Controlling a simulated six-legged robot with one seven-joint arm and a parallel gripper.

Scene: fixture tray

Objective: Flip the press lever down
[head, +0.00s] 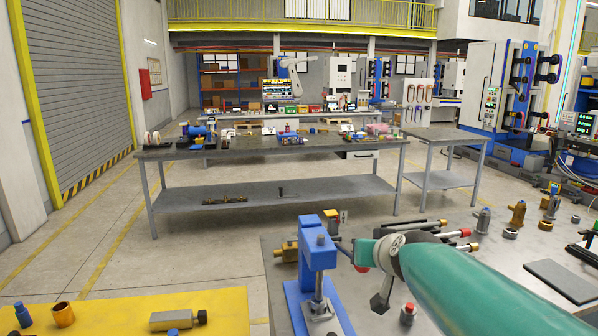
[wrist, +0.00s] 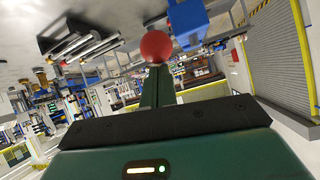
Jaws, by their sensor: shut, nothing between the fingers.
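The press (head: 318,258) is a blue upright frame with a steel ram over a blue base, at the lower middle of the head view. Its lever is a thin dark rod ending in a red ball knob (head: 362,269), which sits just right of the press and is partly covered by my gripper. My teal gripper (head: 359,252) is shut and empty, at the knob. In the wrist view the red knob (wrist: 158,46) is right at the tips of my closed fingers (wrist: 158,70), with part of the blue press (wrist: 188,20) behind it. I cannot tell whether they touch.
Rods with red and gold ends (head: 462,234) lie behind my gripper. A red-topped grey button post (head: 408,315) stands right of the press. A yellow mat (head: 228,312) with small parts is at left. A dark pad (head: 562,281) and several fittings are at right.

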